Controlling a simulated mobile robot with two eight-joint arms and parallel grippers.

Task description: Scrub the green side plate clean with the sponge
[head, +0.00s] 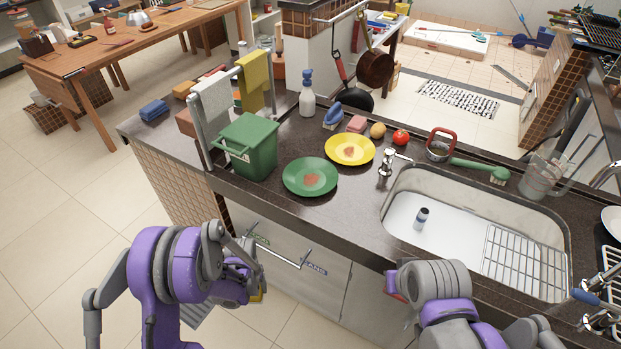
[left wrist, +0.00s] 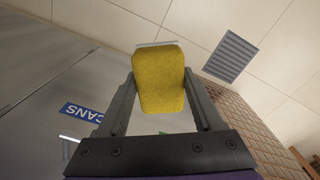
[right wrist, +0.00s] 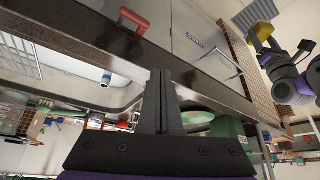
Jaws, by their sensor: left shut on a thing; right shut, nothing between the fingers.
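The green side plate (head: 292,183) lies on the dark counter left of the sink, with a reddish-brown stain (head: 311,179) at its middle. Its edge also shows in the right wrist view (right wrist: 197,118). My left gripper (left wrist: 158,92) is shut on the yellow sponge (left wrist: 160,75), which sticks out beyond the fingers. In the head view the sponge (head: 259,296) is mostly hidden by my left arm, low in front of the cabinets and below the counter top. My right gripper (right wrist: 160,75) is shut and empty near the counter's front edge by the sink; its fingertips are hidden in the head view.
A yellow plate (head: 340,158) with a stain lies just behind the green plate. A green bin (head: 250,146) stands left of it. The tap (head: 387,160) and sink (head: 400,225) are to the right. A red handle (right wrist: 133,22) sits at the counter front.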

